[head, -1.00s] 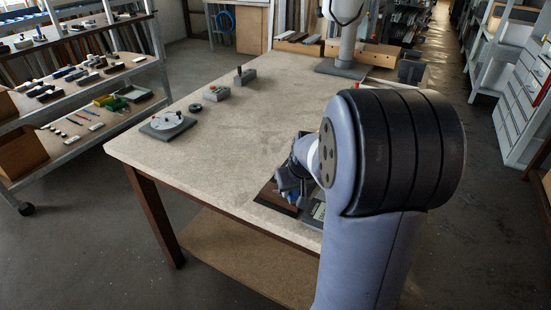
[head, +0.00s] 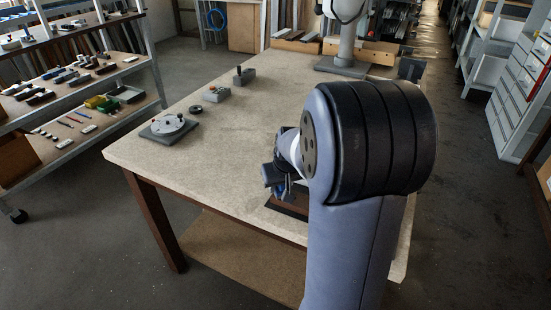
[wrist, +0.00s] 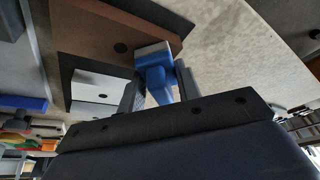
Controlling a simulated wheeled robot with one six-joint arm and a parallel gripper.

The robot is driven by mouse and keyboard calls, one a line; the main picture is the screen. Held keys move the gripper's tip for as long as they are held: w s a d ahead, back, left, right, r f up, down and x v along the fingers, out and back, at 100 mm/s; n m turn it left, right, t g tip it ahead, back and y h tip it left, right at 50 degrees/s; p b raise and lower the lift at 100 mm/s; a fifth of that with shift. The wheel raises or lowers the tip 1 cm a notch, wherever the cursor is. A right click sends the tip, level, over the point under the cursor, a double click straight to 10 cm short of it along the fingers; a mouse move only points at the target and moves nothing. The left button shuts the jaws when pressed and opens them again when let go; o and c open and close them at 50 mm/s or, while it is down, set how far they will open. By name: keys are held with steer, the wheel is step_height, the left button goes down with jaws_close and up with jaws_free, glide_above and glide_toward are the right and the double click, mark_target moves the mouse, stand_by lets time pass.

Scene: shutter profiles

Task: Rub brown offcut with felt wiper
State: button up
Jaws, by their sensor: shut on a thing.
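The felt wiper (wrist: 155,70) has a blue grip and a pale grey-white pad. My gripper (wrist: 160,88) is shut on its blue grip. The pad overlaps the offcut's near edge in the wrist view; I cannot tell whether they touch. In the head view my gripper (head: 280,182) is just above the offcut, mostly hidden by my arm.
A dark frame with a pale plate (wrist: 97,88) lies beside the offcut. A round grey dial fixture (head: 168,126), a black ring (head: 195,109) and two small grey blocks stand farther off on the table (head: 240,140). Loaded shelves (head: 90,95) stand at left. The table's middle is clear.

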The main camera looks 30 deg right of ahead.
steer(key=r, duration=0.2)
steer(key=r+p, duration=0.1)
steer(key=shift+s+d+r, duration=0.15)
steer(key=shift+s+r, duration=0.15)
steer(key=shift+w+r+p, duration=0.2)
steer(key=shift+r+p, duration=0.5)
steer(key=shift+s+r+p, duration=0.1)
steer(key=shift+r+p, duration=1.1)
steer(key=shift+r, duration=0.45)
